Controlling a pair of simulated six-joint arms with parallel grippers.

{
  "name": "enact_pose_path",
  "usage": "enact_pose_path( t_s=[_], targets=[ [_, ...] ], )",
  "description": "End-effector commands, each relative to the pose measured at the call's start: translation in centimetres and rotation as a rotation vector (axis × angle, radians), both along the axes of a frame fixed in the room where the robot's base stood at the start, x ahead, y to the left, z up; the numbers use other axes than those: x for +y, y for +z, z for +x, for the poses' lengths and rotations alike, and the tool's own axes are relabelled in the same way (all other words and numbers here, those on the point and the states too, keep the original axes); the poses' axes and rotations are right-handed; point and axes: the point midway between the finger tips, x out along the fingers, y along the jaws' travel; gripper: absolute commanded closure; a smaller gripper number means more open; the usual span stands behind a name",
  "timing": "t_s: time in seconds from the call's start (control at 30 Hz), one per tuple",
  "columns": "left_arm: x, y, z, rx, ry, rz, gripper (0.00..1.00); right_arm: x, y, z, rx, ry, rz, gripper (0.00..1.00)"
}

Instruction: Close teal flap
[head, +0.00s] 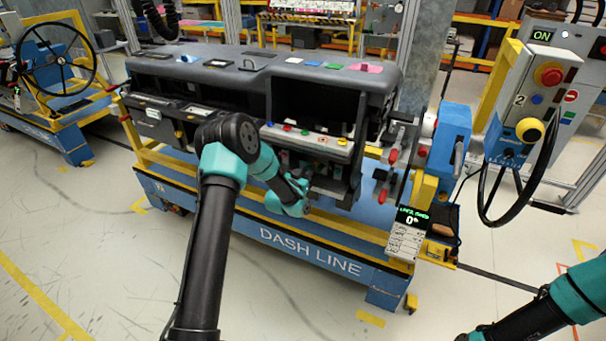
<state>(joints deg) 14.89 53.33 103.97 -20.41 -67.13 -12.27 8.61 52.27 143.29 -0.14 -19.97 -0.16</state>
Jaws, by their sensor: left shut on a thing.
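The dark dashboard module (340,78) rests on the blue and yellow line frame. My left arm reaches across its front. My left gripper (303,188) is at the lower front of the module, right of its middle, below the shelf with coloured buttons. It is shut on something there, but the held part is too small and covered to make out. I cannot tell a teal flap apart from the teal links of my own arm, so its angle does not show. My right arm enters at the lower right, and its gripper is outside the picture.
A button shelf (307,140) juts out just above my left gripper. The yellow rail (340,232) of the frame runs below it. A blue tool unit (452,140) with red-handled parts stands right of the module. The floor in front is clear.

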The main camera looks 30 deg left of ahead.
Motion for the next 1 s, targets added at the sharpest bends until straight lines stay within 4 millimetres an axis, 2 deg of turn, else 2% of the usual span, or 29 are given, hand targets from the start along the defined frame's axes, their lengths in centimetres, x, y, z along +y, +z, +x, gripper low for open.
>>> enact_pose_path(
  t_s=[0.3, 0.73, 0.77, 1.0],
  targets=[
    [-0.36, 0.03, 0.51, -0.001, 0.090, 0.000, 1.00, 0.00, 0.00, 0.00, 0.000, 0.000, 0.000, 0.72],
    [-0.35, 0.06, 0.58, -0.002, 0.098, 0.000, 1.00, 0.00, 0.00, 0.00, 0.000, 0.000, 0.000, 0.72],
    [-0.34, 0.07, 0.58, -0.002, 0.098, 0.000, 0.79, 0.00, 0.00, 0.00, 0.000, 0.000, 0.000, 0.72],
    [-0.33, 0.04, 0.55, -0.001, 0.098, 0.000, 0.56, 0.00, 0.00, 0.00, 0.000, 0.000, 0.000, 0.72]
  ],
)
